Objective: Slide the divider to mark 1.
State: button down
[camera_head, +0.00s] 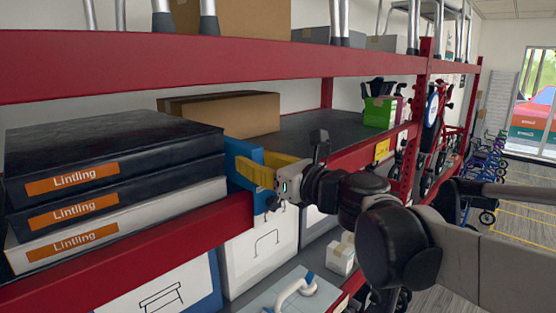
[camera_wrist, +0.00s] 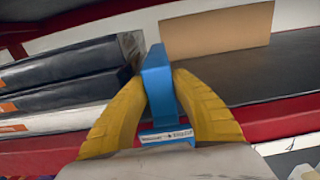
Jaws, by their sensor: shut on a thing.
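The blue divider (camera_head: 243,152) stands upright on the red shelf, right beside the stack of Lintling boxes. My gripper (camera_head: 262,172) has yellow fingers and is shut on the divider from the aisle side. In the wrist view the blue divider (camera_wrist: 157,85) sits between the two yellow fingers of my gripper (camera_wrist: 161,92), with a small printed label low on its front. The numbered marks cannot be made out in either view.
Black and white Lintling boxes (camera_head: 110,175) are stacked left of the divider. A brown carton (camera_head: 222,112) lies at the back. Bare dark shelf surface (camera_head: 318,128) extends right, towards a green box (camera_head: 379,112). A red upper beam (camera_head: 200,66) runs above.

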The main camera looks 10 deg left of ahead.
jog(key=c, duration=1.1)
grip_release()
jog(key=shift+s+a, duration=0.1)
jog(key=shift+a, duration=0.1)
jog(key=shift+o, duration=0.2)
jog(key=shift+d, duration=0.1)
jog(key=shift+s+d+f, duration=0.1)
jog(key=shift+s+d, duration=0.2)
jog(key=shift+d, duration=0.05)
jog(key=v, duration=0.7)
jog(key=shift+d, duration=0.1)
